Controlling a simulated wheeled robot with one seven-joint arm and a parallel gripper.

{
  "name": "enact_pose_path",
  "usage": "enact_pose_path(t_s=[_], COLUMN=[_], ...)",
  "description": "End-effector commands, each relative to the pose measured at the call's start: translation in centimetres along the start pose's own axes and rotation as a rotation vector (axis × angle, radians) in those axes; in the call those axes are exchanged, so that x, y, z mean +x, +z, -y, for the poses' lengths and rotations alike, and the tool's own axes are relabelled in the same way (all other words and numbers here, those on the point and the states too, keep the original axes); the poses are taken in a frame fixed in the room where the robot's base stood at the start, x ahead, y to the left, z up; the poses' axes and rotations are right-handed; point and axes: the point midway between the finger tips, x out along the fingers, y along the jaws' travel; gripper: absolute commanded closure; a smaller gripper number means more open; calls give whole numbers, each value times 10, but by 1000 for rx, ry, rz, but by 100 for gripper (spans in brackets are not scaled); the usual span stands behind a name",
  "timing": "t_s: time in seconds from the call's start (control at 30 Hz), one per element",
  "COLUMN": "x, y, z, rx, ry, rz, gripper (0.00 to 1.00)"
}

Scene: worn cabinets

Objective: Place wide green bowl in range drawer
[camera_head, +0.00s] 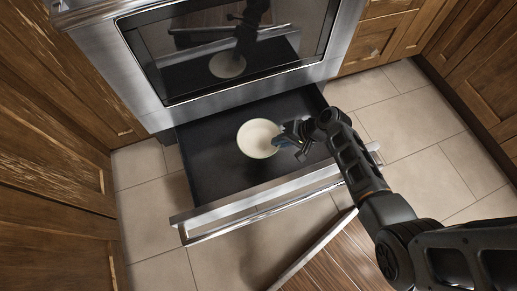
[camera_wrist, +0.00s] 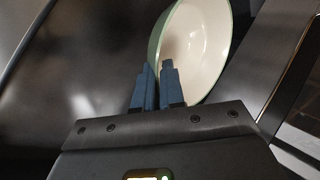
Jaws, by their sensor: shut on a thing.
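The wide green bowl (camera_head: 257,138) has a cream inside and a green outer rim. It is over the open range drawer (camera_head: 215,180), within its outline in the head view. In the wrist view the bowl (camera_wrist: 207,45) is tilted, with its near wall between the fingers. My gripper (camera_head: 291,137) is shut on the bowl's right rim; in the wrist view its blue fingers (camera_wrist: 158,88) pinch the wall. The head view does not clearly show whether the bowl touches the drawer floor.
The steel oven (camera_head: 145,65) stands above the drawer, its dark glass door closed and reflecting the bowl. The drawer's steel front (camera_head: 250,204) is pulled out over the tiles. Wooden cabinets flank both sides. The drawer looks otherwise empty, with free room left of the bowl.

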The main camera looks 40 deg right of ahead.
Motion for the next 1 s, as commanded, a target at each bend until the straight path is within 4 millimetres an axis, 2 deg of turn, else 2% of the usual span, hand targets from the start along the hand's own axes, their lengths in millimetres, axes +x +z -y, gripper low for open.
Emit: enact_pose_path(t_s=[0.17,0.5,0.6,0.83,1.0], x=[20,93,110,126,139], y=[5,32,39,45,45], z=[2,23,29,36,25], rx=[-4,-4,-4,-1,0], ry=[-2,-2,-2,-2,-1], rz=[1,2,2,-1,-1], gripper=[100,100,100,100,100])
